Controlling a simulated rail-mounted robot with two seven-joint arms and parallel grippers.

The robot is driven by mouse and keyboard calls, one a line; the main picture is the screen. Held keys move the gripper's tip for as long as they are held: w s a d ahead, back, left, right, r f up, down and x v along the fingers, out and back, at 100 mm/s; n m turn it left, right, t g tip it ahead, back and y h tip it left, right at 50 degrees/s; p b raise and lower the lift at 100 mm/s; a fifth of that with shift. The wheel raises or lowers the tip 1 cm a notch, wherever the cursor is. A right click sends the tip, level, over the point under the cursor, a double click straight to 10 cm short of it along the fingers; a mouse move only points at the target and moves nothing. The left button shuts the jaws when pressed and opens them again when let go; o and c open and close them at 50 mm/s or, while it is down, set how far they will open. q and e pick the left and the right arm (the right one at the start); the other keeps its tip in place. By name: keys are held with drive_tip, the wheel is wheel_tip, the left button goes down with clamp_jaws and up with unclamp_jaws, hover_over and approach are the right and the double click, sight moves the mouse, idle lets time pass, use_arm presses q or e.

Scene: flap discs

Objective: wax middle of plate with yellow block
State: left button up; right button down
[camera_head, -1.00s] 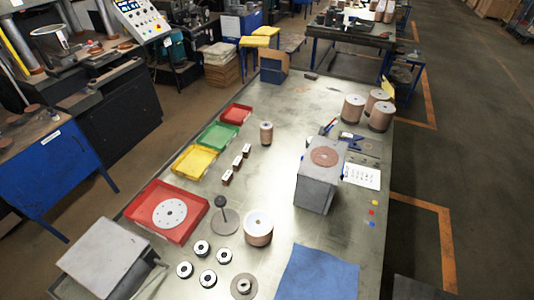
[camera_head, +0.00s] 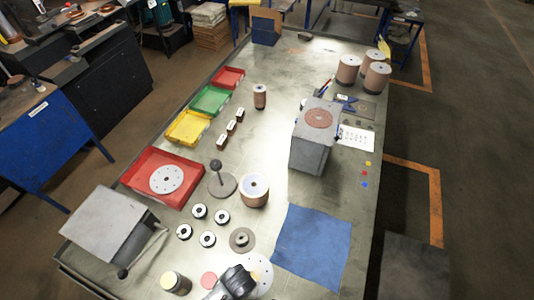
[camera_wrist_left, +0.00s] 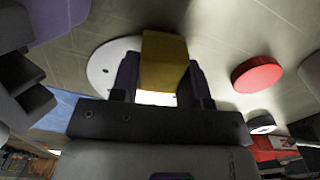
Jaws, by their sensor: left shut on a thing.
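The plate is a white disc with small holes (camera_head: 262,270), flat on the table at the bottom of the head view. In the left wrist view the plate (camera_wrist_left: 101,75) lies beneath and behind the yellow block (camera_wrist_left: 164,62). My left gripper (camera_head: 232,284) is over the plate's left part in the head view. In the left wrist view its two fingers (camera_wrist_left: 160,82) are shut on the yellow block, which is over the plate. I cannot tell whether the block touches it. Dark jaw-like parts (camera_wrist_left: 25,85) at the left edge may be my right gripper; their opening is unclear.
A red disc (camera_head: 208,280) and a small jar (camera_head: 175,283) lie left of the plate. A blue cloth (camera_head: 313,242) is to its right. A flanged disc (camera_head: 242,240) and several small rings stand behind. A grey box (camera_head: 108,228) is at left.

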use_arm(q)
drive_tip(key=shift+w+d, duration=0.1)
drive_tip(key=shift+w, duration=0.1)
drive_tip(key=shift+r, duration=0.15)
drive_tip(key=shift+r, duration=3.45)
use_arm(e)
drive_tip(key=shift+r, duration=0.1)
